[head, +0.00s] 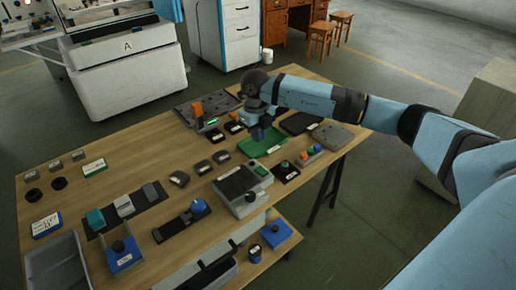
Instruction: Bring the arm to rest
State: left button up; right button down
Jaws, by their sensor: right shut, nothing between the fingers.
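My right arm reaches in from the right over the far end of the wooden table (140,203). Its gripper (258,133) points down above the green tray (272,146), with its wrist hiding part of what lies behind. The fingers are small and dark here, and nothing shows between them; they are shut. I cannot tell whether the fingertips touch the tray. My left gripper is not in view.
Several small blocks and devices cover the table, among them a grey scale-like box (243,190), a blue-knobbed slide (183,222) and a grey bin (57,265) at the near left. A white machine marked A (128,75) stands behind. Bare wood shows between items.

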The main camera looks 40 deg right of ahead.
jog(key=s+a+f+m+t+y, duration=0.15)
jog(key=s+a+y, duration=0.35)
jog(key=a, duration=0.5)
jog(key=s+a+r+m+t+y, duration=0.1)
jog(key=s+a+m+y, duration=0.15)
jog(key=a+y, duration=0.6)
jog(key=s+a+f+m+t+y, duration=0.1)
jog(key=s+a+y, duration=0.35)
jog(key=a, duration=0.65)
jog(key=s+d+f+m+t+h, duration=0.45)
jog(key=s+f+m+h, duration=0.45)
jog(key=m, duration=0.6)
jog(key=s+d+f+m+t+h, duration=0.3)
jog(key=s+d+f+m+h, duration=0.35)
jog(key=f+m, duration=0.55)
pick_arm(q)
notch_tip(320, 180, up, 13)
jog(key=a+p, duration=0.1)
jog(key=p, duration=1.3)
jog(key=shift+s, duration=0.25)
pick_arm(e)
notch_tip(320, 180, up, 15)
jog(key=m, duration=0.1)
jog(key=shift+s+d+m+t+y, duration=0.25)
jog(key=shift+s+m+t+y, duration=0.05)
jog(key=shift+s+m+y, duration=0.1)
